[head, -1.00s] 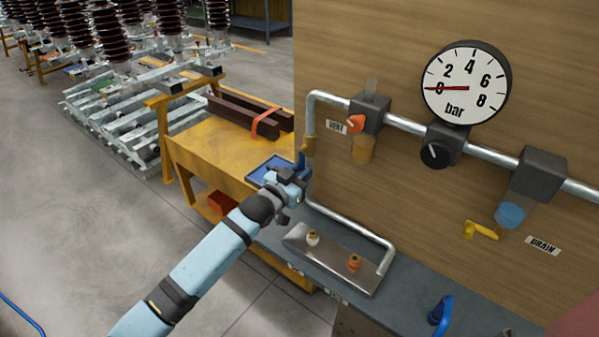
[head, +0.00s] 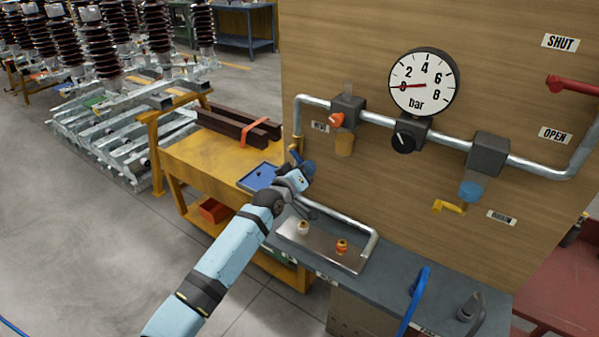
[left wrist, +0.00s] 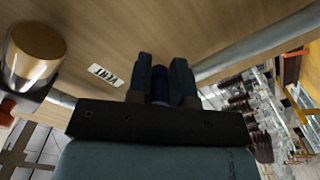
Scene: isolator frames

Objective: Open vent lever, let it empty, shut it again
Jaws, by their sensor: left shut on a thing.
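The vent lever (head: 295,155) is a blue handle below a brass valve on the pipe's downward leg, at the left edge of the wooden panel. My left gripper (head: 305,170) is at this lever and partly hides it. In the left wrist view the gripper (left wrist: 160,75) is shut on the dark blue lever (left wrist: 160,86), which lies between the two fingers. The VENT label (head: 320,127) is right of the pipe and also shows in the left wrist view (left wrist: 103,74). The gauge (head: 423,82) needle points at 0 bar. My right gripper is out of view.
An amber-bowled filter unit (head: 346,112), black knob (head: 404,138) and blue-bowled unit (head: 487,155) line the pipe. A yellow drain lever (head: 449,207) and red lever (head: 573,86) are further right. A metal tray (head: 322,250) lies below. A blue handle (head: 414,300) rises in front.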

